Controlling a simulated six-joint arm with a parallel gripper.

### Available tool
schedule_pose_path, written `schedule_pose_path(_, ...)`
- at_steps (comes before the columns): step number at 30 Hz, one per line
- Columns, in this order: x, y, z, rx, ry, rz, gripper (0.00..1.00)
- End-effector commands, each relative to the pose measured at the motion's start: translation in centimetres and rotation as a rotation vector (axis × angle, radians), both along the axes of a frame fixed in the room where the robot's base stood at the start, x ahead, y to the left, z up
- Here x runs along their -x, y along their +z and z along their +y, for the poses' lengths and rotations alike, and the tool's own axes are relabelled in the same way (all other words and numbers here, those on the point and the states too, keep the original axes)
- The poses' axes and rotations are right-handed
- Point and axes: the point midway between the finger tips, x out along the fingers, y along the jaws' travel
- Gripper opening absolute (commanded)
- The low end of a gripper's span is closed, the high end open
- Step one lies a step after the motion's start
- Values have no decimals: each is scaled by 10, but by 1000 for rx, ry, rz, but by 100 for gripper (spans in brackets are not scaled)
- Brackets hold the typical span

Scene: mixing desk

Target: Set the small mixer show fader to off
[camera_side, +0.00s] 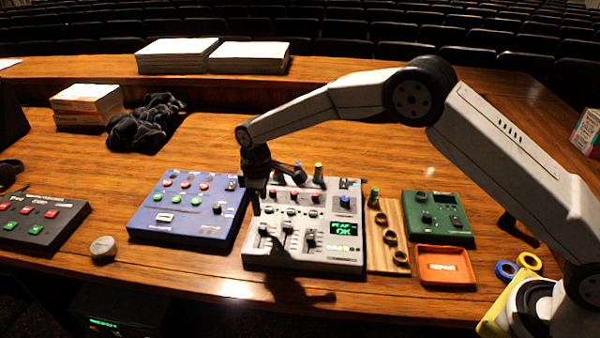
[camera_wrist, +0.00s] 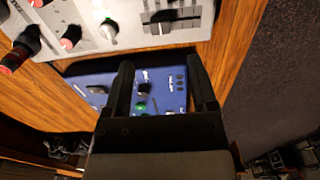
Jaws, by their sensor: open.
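A grey mixer (camera_side: 291,268) stands in the middle of the desk with red and white knobs, several dark faders (camera_side: 287,228) and a lit green display (camera_side: 344,229). Part of it fills the top of the wrist view (camera_wrist: 95,35), with one dark fader cap (camera_wrist: 162,22) in its slot. No label reading "show" is legible, so I cannot tell which fader bears it. My gripper (camera_side: 257,207) points down over the left part of the grey mixer and hides some of its panel. In the wrist view my gripper (camera_wrist: 161,64) is open, with nothing held between its fingers.
A blue box (camera_side: 187,206) with buttons stands left of the mixer. A wooden strip (camera_side: 390,240), a green box (camera_side: 437,218) and an orange tray (camera_side: 446,265) stand right. Paper stacks (camera_side: 177,56) lie behind.

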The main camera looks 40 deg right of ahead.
Motion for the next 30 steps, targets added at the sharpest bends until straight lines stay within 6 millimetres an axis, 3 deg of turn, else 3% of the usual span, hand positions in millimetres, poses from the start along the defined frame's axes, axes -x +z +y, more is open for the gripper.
schedule_pose_path(14,0,-14,1,1,4,2,74)
schedule_pose_path(30,0,-73,1,2,2,1,74)
